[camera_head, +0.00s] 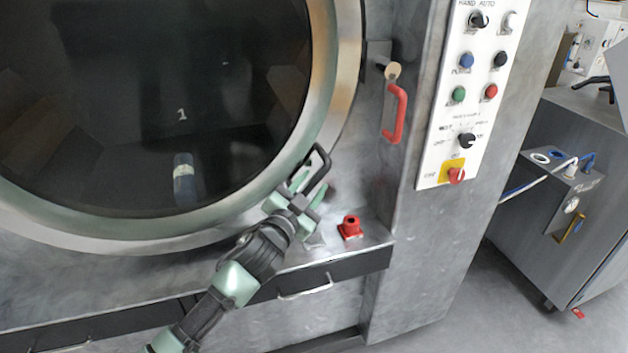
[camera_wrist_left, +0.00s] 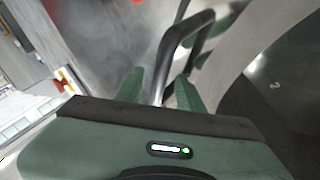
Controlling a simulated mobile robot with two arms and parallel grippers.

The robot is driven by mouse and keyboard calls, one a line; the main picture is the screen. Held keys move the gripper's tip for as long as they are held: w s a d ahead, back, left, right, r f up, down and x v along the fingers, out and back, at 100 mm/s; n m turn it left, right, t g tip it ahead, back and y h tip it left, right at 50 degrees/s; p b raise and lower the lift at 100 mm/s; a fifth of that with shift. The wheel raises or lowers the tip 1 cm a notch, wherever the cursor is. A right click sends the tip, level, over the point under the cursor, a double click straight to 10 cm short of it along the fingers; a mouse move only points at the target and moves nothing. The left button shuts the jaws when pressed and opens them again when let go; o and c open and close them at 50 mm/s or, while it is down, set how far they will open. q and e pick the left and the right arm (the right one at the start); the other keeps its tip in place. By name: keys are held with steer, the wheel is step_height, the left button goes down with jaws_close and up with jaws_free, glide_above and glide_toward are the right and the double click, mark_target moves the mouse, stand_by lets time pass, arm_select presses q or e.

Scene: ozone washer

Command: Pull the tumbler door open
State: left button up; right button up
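The tumbler door (camera_head: 333,75) is a large round door with a metal ring and dark glass, at the left of the head view. It looks closed against the machine. Its black bar handle (camera_head: 323,163) sticks out at the lower right of the ring; it also shows in the left wrist view (camera_wrist_left: 188,32). My left gripper (camera_head: 308,188) is at the handle's lower end. In the left wrist view its two green fingers (camera_wrist_left: 158,88) stand apart, with part of the handle between them and gaps visible. Contact cannot be told. My right gripper is not in view.
A red handle (camera_head: 398,114) and a control panel (camera_head: 468,95) with knobs and buttons are right of the door. A red fitting (camera_head: 350,228) sits on the ledge near my left gripper. A grey cabinet (camera_head: 570,215) stands at the right, with open floor (camera_head: 470,310) before it.

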arm_select(q)
steer(key=shift+x, duration=0.75)
jaws_close()
stand_by(0.9)
